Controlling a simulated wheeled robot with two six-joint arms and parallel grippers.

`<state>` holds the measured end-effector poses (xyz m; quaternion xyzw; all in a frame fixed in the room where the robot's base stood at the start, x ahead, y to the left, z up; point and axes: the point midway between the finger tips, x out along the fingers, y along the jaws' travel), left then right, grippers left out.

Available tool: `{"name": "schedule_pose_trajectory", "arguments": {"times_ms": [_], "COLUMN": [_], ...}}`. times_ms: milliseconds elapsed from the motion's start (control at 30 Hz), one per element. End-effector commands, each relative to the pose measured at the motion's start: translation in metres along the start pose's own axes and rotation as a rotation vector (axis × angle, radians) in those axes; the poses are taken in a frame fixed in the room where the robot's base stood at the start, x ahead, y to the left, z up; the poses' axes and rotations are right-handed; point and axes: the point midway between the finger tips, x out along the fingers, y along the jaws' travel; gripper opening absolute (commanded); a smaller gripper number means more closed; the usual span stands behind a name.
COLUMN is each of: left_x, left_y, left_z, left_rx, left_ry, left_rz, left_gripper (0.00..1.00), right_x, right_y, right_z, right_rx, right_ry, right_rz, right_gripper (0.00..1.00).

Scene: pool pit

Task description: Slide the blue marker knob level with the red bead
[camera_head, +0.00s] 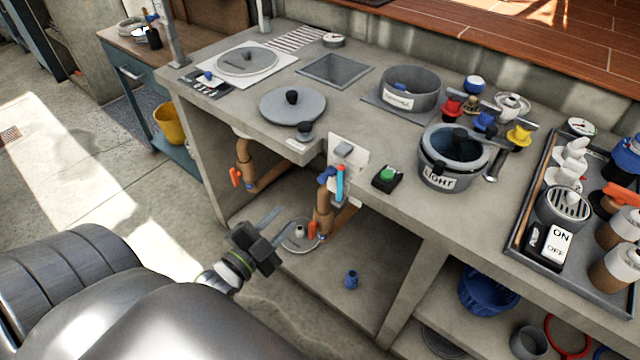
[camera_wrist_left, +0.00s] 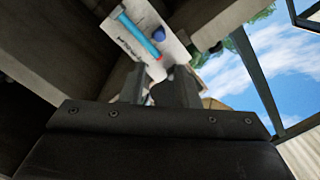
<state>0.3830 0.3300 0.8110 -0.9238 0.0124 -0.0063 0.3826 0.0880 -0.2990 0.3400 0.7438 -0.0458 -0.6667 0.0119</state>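A white gauge panel (camera_head: 348,150) is on the counter's front edge. It carries an upright cyan tube (camera_head: 340,184) with a small red bead (camera_head: 341,167) near its top. The blue marker knob (camera_head: 327,175) sits to the left of the tube, slightly lower than the bead. In the left wrist view the panel is tilted; the cyan tube (camera_wrist_left: 138,36), the blue knob (camera_wrist_left: 157,35) and the red end (camera_wrist_left: 159,58) show beyond my fingers. My left gripper (camera_head: 283,226) is open and empty, below and left of the knob, apart from it. My right gripper is out of view.
Brown pipes (camera_head: 322,208) with orange handles hang under the counter close to my left gripper. A black box with a green button (camera_head: 387,178) and a grey pot (camera_head: 452,160) stand on the counter. A small blue object (camera_head: 351,280) lies on the lower shelf.

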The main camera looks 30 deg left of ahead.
Motion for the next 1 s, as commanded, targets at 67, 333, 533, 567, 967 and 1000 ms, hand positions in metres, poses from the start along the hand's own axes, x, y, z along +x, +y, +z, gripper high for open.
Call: {"name": "schedule_pose_trajectory", "arguments": {"times_ms": [67, 333, 533, 567, 967, 1000], "left_x": [0.018, 0.043, 0.066, 0.071, 0.131, 0.134], "left_y": [0.001, -0.001, -0.003, -0.003, 0.000, 0.000], "left_z": [0.001, -0.001, -0.003, -0.003, 0.000, 0.001], "left_rx": [0.000, 0.000, -0.001, -0.003, -0.002, -0.001], "left_ry": [0.003, -0.001, -0.001, -0.001, -0.001, -0.001], "left_rz": [-0.003, -0.001, -0.001, -0.001, 0.000, 0.000], "left_gripper": [0.28, 0.28, 0.28, 0.28, 0.28, 0.28], "right_x": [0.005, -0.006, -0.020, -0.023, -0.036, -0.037], "right_y": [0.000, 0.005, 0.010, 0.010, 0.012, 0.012], "right_z": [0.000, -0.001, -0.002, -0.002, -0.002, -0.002], "right_rx": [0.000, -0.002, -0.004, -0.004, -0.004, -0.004], "right_ry": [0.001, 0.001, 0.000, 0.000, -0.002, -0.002], "right_rz": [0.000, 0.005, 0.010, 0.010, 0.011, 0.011], "right_gripper": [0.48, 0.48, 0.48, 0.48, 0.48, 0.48]}}
